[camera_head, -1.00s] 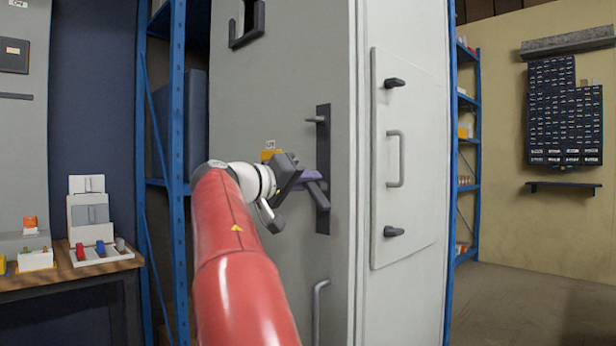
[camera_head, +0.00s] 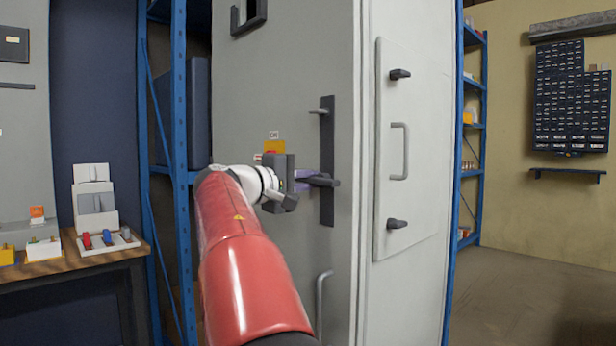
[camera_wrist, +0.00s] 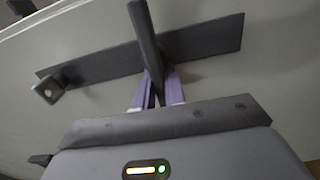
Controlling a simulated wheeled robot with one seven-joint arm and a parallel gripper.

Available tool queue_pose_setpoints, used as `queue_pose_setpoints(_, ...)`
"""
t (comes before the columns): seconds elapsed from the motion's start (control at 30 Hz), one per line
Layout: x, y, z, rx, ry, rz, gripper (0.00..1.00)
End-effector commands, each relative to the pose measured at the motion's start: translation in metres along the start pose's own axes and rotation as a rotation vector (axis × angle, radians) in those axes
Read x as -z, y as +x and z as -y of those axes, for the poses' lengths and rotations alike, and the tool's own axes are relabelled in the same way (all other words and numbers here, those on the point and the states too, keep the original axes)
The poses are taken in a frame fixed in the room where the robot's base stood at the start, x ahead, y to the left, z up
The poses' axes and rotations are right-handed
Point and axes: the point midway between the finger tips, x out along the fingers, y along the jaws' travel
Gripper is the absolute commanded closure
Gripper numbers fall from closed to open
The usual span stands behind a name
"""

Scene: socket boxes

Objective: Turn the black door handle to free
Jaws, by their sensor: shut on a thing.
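The black door handle (camera_head: 326,182) is a dark lever on a tall dark backplate (camera_head: 327,130), mounted on the tall grey cabinet door. In the head view the lever lies nearly level, its end pointing right. My gripper (camera_head: 310,178), with purple fingers, is shut on the lever at the end of my red arm. In the wrist view the dark lever (camera_wrist: 145,35) crosses the backplate (camera_wrist: 205,42), and the purple fingertips (camera_wrist: 156,84) are on either side of its near part. The exact finger contact is partly hidden.
A small knob (camera_head: 318,111) sits on the backplate above the lever. A grey bar handle (camera_head: 320,305) is lower on the door. A side panel (camera_head: 415,140) with knobs faces right. A blue rack (camera_head: 180,120) and a workbench (camera_head: 75,262) stand at left. Open floor (camera_head: 530,290) lies right.

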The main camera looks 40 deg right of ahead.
Motion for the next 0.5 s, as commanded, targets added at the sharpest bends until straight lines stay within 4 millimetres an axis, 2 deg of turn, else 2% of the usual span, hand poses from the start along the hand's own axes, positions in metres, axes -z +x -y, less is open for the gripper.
queue_pose_setpoints(0.5, 0.0008, -0.0005, 0.0013, -0.001, -0.045, -0.002, 1.00)
